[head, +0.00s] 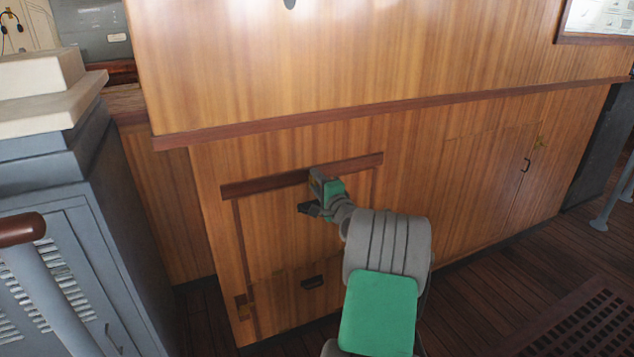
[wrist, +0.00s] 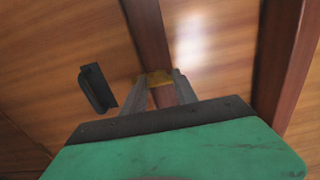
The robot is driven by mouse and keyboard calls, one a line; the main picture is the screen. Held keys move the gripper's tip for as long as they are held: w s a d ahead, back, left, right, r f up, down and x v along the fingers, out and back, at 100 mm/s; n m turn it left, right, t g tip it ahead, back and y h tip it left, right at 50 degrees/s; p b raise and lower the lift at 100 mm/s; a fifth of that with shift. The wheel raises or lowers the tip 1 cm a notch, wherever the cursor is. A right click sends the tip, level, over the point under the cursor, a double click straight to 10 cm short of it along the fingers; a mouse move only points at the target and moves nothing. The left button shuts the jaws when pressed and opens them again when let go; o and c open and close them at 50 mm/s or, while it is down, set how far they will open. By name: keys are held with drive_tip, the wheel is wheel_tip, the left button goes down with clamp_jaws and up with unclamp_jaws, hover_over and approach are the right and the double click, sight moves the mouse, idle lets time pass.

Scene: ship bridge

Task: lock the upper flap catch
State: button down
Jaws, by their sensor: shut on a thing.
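The brass catch (wrist: 158,79) sits on a dark wooden strip (wrist: 148,35) in the wrist view. My gripper (wrist: 165,88) has a finger on each side of it and is shut on it. The fingers partly cover the catch, so I cannot tell which way it is turned. In the head view my gripper (head: 311,208) is at the wooden panel just below a dark horizontal rail (head: 250,185), and the catch is hidden there. A black handle (wrist: 97,88) stands on the wood left of my fingers in the wrist view.
Below, the panel has a lower door with a dark handle (head: 313,282) and a brass fitting (head: 241,309) at its left. A grey cabinet (head: 65,240) stands close at the left. A wooden door handle (head: 526,163) is at the right.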

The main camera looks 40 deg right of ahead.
drive_tip(key=c, duration=1)
unclamp_jaws()
drive_tip(key=shift+o, duration=0.2)
drive_tip(key=v, duration=0.7)
drive_tip(key=shift+s, duration=0.4)
drive_tip(key=shift+a, duration=0.15)
